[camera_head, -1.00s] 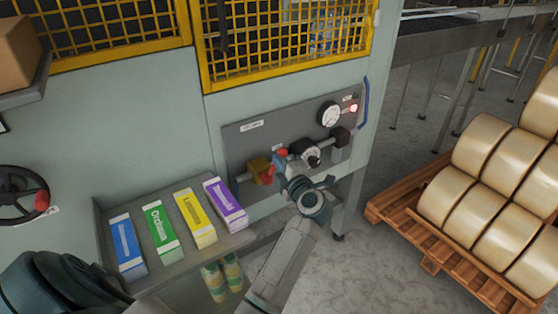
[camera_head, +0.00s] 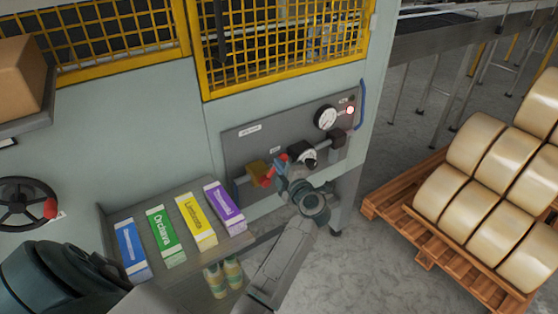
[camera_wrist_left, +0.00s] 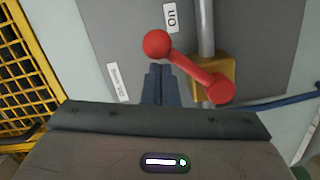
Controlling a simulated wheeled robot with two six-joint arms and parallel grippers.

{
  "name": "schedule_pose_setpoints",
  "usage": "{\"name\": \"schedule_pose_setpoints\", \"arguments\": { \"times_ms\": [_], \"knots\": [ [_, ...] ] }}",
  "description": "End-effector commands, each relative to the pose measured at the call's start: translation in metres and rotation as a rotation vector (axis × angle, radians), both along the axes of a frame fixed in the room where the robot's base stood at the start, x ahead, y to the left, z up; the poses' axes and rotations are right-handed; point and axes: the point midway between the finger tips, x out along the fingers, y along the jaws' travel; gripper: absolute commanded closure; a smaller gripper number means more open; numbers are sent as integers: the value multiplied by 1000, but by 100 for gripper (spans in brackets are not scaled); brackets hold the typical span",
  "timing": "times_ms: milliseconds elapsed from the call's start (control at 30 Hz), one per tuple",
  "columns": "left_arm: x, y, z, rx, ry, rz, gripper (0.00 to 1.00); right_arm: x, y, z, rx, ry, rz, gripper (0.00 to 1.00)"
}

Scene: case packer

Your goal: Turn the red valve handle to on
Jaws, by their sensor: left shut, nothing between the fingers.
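The red valve handle (camera_head: 269,177) sits on a pipe with a yellow valve body (camera_head: 257,169) on the grey panel. In the left wrist view the handle (camera_wrist_left: 190,67) runs slantwise from its hub on the yellow body to a round ball end, which lies near the "ON" label (camera_wrist_left: 171,17). My left gripper (camera_head: 282,171) is at the panel, right beside the handle. In the wrist view its fingers (camera_wrist_left: 160,76) are shut and empty, just below the ball and beside the arm; I cannot tell whether they touch it. My right gripper is not in view.
A tray (camera_head: 172,268) with several coloured boxes stands left of my gripper. A pallet (camera_head: 424,256) with large rolls is at right, with bare floor between.

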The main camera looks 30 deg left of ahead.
Motion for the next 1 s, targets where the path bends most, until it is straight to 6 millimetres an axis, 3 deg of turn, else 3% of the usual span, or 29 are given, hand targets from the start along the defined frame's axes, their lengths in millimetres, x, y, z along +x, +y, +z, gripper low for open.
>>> {"name": "schedule_pose_setpoints", "arguments": {
  "times_ms": [233,500,833,1000],
  "knots": [
    [9,-4,2,50,126,-1,100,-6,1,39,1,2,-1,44],
    [22,-9,-13,147,359,-3,100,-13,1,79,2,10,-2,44],
    [30,-13,-33,235,571,-1,100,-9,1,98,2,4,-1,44],
    [32,-13,-39,235,570,-1,100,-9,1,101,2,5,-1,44]
  ]
}}
